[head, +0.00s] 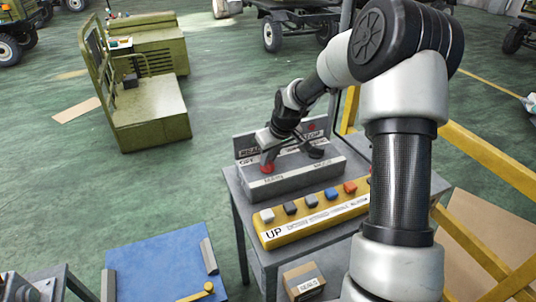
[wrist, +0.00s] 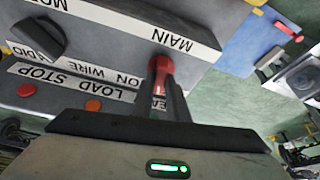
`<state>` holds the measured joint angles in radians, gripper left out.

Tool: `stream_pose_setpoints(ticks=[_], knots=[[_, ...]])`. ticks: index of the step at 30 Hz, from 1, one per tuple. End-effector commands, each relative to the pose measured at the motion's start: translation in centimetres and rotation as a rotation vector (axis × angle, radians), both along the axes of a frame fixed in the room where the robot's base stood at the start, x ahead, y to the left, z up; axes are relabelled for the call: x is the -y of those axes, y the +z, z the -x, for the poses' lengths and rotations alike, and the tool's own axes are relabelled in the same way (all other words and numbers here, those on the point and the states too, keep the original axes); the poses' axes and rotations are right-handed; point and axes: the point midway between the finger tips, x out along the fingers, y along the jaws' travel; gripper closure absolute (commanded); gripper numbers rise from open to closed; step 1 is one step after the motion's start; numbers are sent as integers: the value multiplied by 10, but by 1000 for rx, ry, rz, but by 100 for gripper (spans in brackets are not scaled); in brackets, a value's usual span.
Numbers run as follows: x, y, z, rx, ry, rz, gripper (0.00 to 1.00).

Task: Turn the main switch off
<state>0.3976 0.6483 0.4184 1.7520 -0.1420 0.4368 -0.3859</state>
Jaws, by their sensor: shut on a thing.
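The main switch is a red knob (head: 267,169) at the left end of the grey control box (head: 295,182) in the head view. In the wrist view the red knob (wrist: 160,64) stands beside the upside-down MAIN label. My gripper (wrist: 164,85) is shut on the red knob, with one dark finger on each side of it. In the head view my gripper (head: 268,156) reaches down to the knob from above. The fingers partly hide the knob and the labels behind it, so its exact turn is hard to tell.
A black knob (wrist: 40,38) sits on the same box, near LOAD STOP lettering. A yellow strip (head: 320,222) with several coloured buttons lies in front of the box on a grey table (head: 243,215). A yellow rail (head: 490,165) stands at right.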

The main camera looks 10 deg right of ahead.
Motion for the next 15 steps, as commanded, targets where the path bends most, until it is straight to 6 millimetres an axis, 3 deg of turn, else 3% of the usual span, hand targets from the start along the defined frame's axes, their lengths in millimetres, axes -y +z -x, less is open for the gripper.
stream_pose_setpoints(ticks=[15], knots=[[4,1,-3,1,431,0,100]])
